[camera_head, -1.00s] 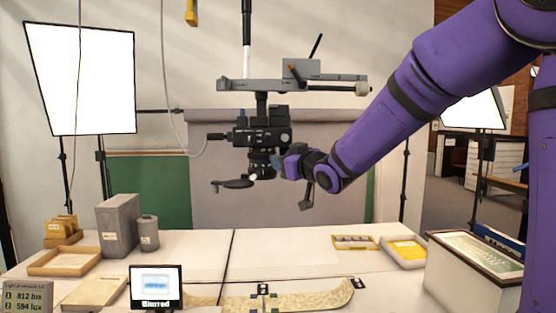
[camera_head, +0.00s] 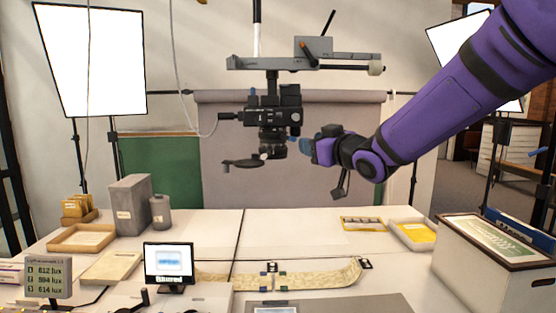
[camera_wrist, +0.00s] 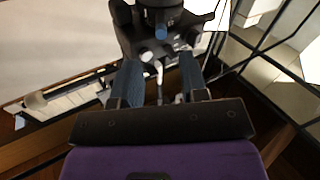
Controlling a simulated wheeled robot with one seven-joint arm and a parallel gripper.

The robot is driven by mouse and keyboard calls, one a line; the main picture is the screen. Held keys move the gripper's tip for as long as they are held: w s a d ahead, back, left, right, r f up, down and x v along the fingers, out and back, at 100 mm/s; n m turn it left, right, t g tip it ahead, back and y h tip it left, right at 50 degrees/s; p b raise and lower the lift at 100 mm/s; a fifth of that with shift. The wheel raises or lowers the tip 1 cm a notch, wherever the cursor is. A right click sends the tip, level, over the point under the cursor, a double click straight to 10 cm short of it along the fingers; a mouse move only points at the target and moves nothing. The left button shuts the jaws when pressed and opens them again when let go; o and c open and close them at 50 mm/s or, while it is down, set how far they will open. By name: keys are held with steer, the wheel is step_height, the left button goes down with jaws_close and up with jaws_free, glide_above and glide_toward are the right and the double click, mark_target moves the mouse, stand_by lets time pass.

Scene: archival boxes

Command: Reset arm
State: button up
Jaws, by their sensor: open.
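My purple arm reaches in from the upper right in the head view. My gripper (camera_head: 302,146) is at the right side of the black camera (camera_head: 268,120) that hangs from a grey overhead rail (camera_head: 300,62). In the wrist view my gripper (camera_wrist: 160,80) shows two blue-grey fingers spread apart, with nothing clearly held between them. The black camera (camera_wrist: 160,25) is just beyond the fingertips there. Whether the fingers touch it cannot be told.
Below are a curled strip (camera_head: 240,281), a small monitor (camera_head: 168,265), a grey box (camera_head: 124,205), a yellow tray (camera_head: 412,234) and a large framed box (camera_head: 480,275). Softbox lights (camera_head: 92,60) stand on both sides.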

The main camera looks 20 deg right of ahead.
steer(key=s+d+f+m+g+h, duration=0.1)
steer(key=s+f+g, duration=0.3)
steer(key=s, duration=1.1)
steer(key=s+d+f+m+g+h, duration=0.1)
steer(key=s+f+m+g+h, duration=0.3)
steer(key=s+g, duration=0.4)
steer(key=s+f, duration=0.1)
steer(key=s, duration=0.5)
steer(key=shift+s, duration=0.35)
